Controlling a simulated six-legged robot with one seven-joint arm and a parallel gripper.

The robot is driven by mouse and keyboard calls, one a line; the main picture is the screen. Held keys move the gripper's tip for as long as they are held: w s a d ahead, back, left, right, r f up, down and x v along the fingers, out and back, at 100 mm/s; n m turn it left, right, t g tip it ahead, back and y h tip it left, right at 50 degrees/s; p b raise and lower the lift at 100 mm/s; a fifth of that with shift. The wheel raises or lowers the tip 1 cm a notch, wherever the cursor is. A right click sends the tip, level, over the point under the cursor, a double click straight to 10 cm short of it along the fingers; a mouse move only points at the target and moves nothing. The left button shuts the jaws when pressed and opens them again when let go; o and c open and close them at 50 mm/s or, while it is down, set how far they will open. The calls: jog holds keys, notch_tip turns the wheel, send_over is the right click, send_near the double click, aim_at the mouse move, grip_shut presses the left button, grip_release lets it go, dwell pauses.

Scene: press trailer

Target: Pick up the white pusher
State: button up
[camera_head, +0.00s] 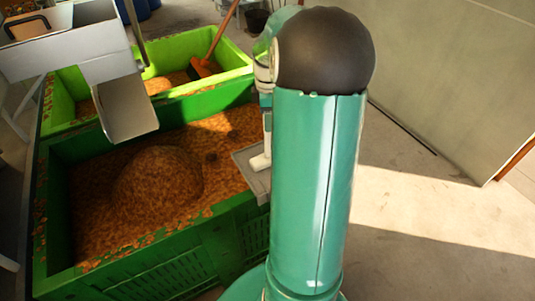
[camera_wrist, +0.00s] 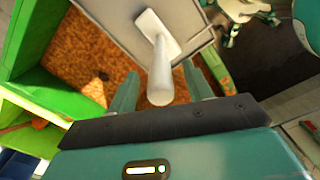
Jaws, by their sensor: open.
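The white pusher shows in the wrist view (camera_wrist: 160,80), with a round handle pointing toward me and a flat rectangular plate at its far end. It rests on a grey tray (camera_wrist: 118,14). My gripper (camera_wrist: 160,70) is open, with one green finger on each side of the handle. The handle end lies between the fingers, and I cannot tell whether either finger touches it. In the head view, part of the pusher (camera_head: 261,161) shows on the tray (camera_head: 246,172), beside my arm, which hides the rest and most of my gripper.
The tray sits at the right edge of a green bin (camera_head: 215,243) filled with brown pulp (camera_head: 160,185). A second, lighter green bin (camera_head: 225,61) stands behind, with an orange-headed broom (camera_head: 205,67). A metal chute (camera_head: 128,105) hangs over the bins. Open floor lies right.

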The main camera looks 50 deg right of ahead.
jog(key=shift+f, duration=0.95)
grip_shut()
jog(key=shift+r, duration=0.15)
